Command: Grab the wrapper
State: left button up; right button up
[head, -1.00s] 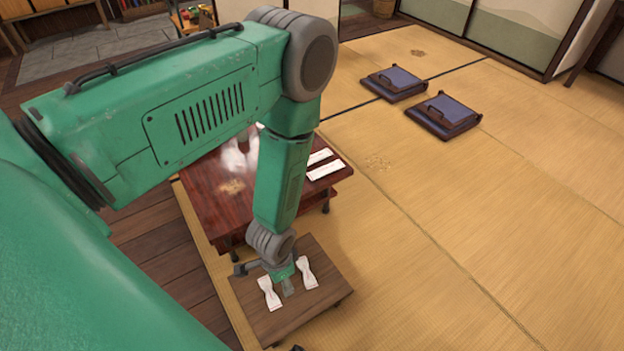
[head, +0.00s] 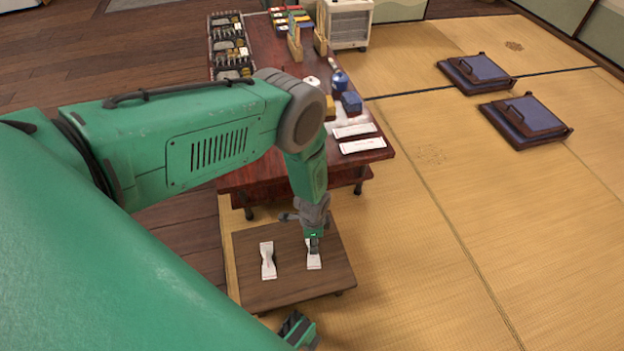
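Two white, pinched-in-the-middle paper wrappers lie on a small low wooden table (head: 250,292). The left wrapper (head: 268,261) lies clear of my gripper. The right wrapper (head: 314,262) is partly hidden by my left gripper (head: 313,247), which points down at its upper part. The fingers look close together and are very small here. I cannot tell whether they touch or hold the wrapper. Two flat white paper strips (head: 354,130) (head: 362,146) lie on the larger table's near right corner.
The larger red-brown table (head: 240,178) stands just behind the small one, with dark divided boxes (head: 230,45), a blue bottle (head: 338,80) and a blue block (head: 351,103). A white heater (head: 348,24) stands beyond. Floor cushions (head: 526,118) lie right; open tatami lies between.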

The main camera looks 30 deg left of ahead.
pick_arm(q)
jog(key=shift+d+f, duration=0.3)
jog(key=f+b, duration=0.1)
jog(key=f, duration=0.1)
jog(key=f+b, duration=0.2)
jog(key=shift+s+a+f, duration=0.15)
jog(key=shift+a+f, duration=0.05)
jog(key=shift+f, duration=0.2)
jog(key=shift+d+r, duration=0.1)
jog(key=c, duration=0.8)
pick_arm(e)
jog(key=f, duration=0.3)
jog(key=shift+d+f, duration=0.2)
jog(key=shift+d, duration=0.15)
